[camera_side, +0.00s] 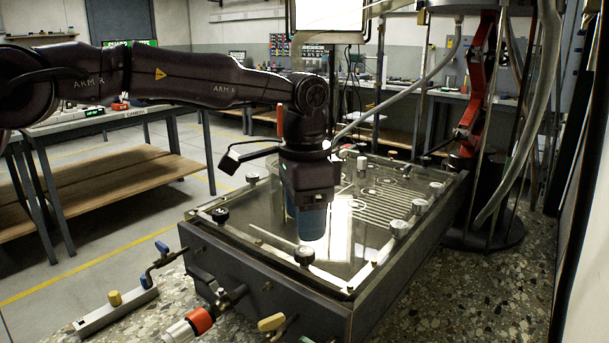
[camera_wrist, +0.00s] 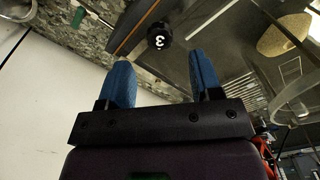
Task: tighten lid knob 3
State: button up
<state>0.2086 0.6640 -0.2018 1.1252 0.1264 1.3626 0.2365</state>
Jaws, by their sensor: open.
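Lid knob 3 (camera_wrist: 160,36) is a round black knob with a white "3", near the lid's edge in the wrist view. My gripper (camera_wrist: 160,78) is open and empty, its two blue fingers apart. The knob appears beyond the fingertips and between their lines, not in their grasp. In the side view my gripper (camera_side: 312,225) points down over the front part of the tank's clear lid (camera_side: 345,270). Several knobs line the lid there; their numbers are too small to read, so I cannot tell which is knob 3.
A black knob (camera_side: 304,255) stands at the front edge near my gripper, another (camera_side: 220,215) at the left corner. Pale-topped knobs (camera_side: 398,228) line the right edge. Valves (camera_side: 200,320) stick out from the tank's front.

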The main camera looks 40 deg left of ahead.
aim_at(305, 250)
notch_tip(305, 250, up, 8)
jog(key=shift+f, duration=0.15)
dwell(0.5)
